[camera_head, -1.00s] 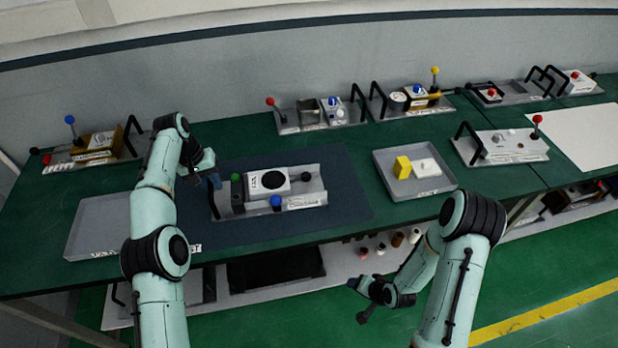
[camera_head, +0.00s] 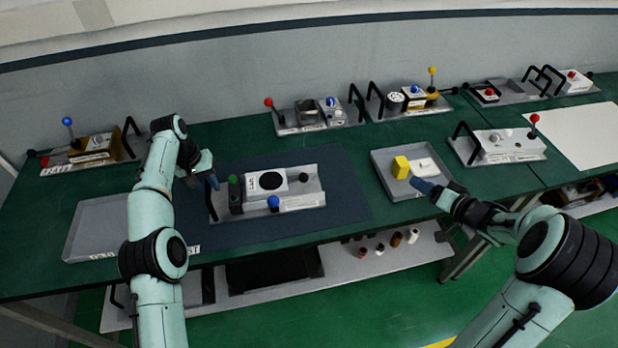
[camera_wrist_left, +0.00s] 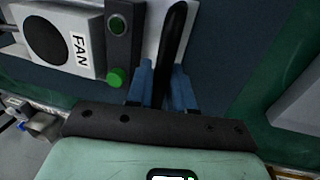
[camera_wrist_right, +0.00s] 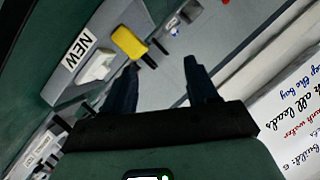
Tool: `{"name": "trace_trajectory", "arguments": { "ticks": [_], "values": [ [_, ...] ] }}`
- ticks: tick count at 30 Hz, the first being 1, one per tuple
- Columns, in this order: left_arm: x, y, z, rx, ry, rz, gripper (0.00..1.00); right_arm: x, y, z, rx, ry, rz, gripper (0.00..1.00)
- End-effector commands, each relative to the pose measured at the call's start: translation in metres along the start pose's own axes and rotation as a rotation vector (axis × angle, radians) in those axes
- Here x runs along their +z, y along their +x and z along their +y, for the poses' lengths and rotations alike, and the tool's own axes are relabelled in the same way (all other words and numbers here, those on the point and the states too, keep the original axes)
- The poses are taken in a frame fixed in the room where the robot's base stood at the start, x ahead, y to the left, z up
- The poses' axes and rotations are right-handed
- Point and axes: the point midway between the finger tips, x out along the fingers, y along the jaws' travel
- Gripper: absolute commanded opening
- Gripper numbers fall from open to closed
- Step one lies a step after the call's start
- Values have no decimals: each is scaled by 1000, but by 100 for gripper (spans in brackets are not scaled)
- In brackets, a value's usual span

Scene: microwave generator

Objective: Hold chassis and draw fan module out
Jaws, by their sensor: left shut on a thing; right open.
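The grey chassis (camera_head: 306,198) stands on the dark mat, with a black upright handle at its left end (camera_wrist_left: 172,40). The white fan module (camera_head: 268,183), with a black round disc and a FAN label, sits in the chassis; it also shows in the left wrist view (camera_wrist_left: 60,38). My left gripper (camera_head: 212,183) is shut on the chassis's black handle, with its blue fingers (camera_wrist_left: 161,88) on either side. My right gripper (camera_head: 424,187) is open and empty, at the front edge of the tray on the right; its fingers (camera_wrist_right: 163,85) are apart.
A grey tray labelled NEW (camera_wrist_right: 72,78) holds a yellow block (camera_head: 400,167) and a white block (camera_head: 424,167). An empty grey tray (camera_head: 95,225) lies left of the mat. Other units with knobs and handles line the table's back. A shelf with small bottles is below.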

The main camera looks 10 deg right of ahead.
Motion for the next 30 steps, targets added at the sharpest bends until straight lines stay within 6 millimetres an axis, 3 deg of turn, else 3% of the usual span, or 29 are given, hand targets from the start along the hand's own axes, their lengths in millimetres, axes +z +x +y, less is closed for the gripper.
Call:
{"name": "trace_trajectory", "arguments": {
  "ticks": [1,6,9,12,15,20,30],
  "values": [
    [2,8,-5,-9,-4,-14,0,11,18,-20,-34,-57,-27,58],
    [2,8,-4,-8,-4,-13,0,48,68,-91,-148,-292,-103,58],
    [2,8,-4,-8,-4,-12,0,71,87,-131,-215,-424,-138,58],
    [2,8,-4,-8,-4,-12,0,88,97,-159,-262,-519,-160,58],
    [2,8,-4,-8,-4,-11,0,96,102,-173,-288,-570,-169,58],
    [2,8,-4,-8,-4,-11,0,103,117,-180,-297,-586,-173,58],
    [2,7,-4,-7,-3,-11,0,119,180,-195,-296,-584,-172,58]
  ]
}}
